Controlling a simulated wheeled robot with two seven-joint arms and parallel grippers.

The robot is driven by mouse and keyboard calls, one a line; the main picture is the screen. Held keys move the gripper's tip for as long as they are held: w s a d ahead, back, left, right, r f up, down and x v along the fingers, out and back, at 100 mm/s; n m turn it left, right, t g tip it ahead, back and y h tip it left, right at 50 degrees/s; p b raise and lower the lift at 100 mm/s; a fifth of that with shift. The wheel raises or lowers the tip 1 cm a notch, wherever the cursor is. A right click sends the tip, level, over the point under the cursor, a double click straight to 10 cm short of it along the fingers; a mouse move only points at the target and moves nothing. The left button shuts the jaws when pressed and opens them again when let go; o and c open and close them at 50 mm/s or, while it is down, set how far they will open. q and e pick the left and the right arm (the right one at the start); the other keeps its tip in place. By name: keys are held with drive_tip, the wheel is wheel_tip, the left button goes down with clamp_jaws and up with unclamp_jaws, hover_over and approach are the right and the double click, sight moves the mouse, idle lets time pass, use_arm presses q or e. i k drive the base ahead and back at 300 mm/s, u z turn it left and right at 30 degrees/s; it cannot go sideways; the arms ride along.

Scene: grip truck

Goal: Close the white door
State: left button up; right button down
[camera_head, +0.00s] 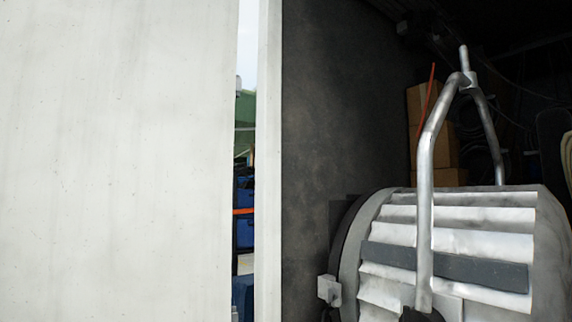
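A large white door panel (115,160) fills the left part of the head view. Its right edge stands apart from a white vertical frame post (269,170), and a narrow gap shows between them. The door's hinges and handle are not in view. Neither of my grippers shows in this view.
A large silver lamp housing (450,245) with a metal yoke (428,160) stands at the right, inside a dark space. Brown boxes (436,140) are stacked behind it. A dark wall (335,120) runs beside the post. Blue and green things show through the gap.

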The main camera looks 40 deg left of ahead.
sight(117, 117)
drive_tip(key=u, duration=2.25)
drive_tip(key=k, duration=0.35)
drive_tip(key=u, duration=0.3)
drive_tip(key=i, duration=0.5)
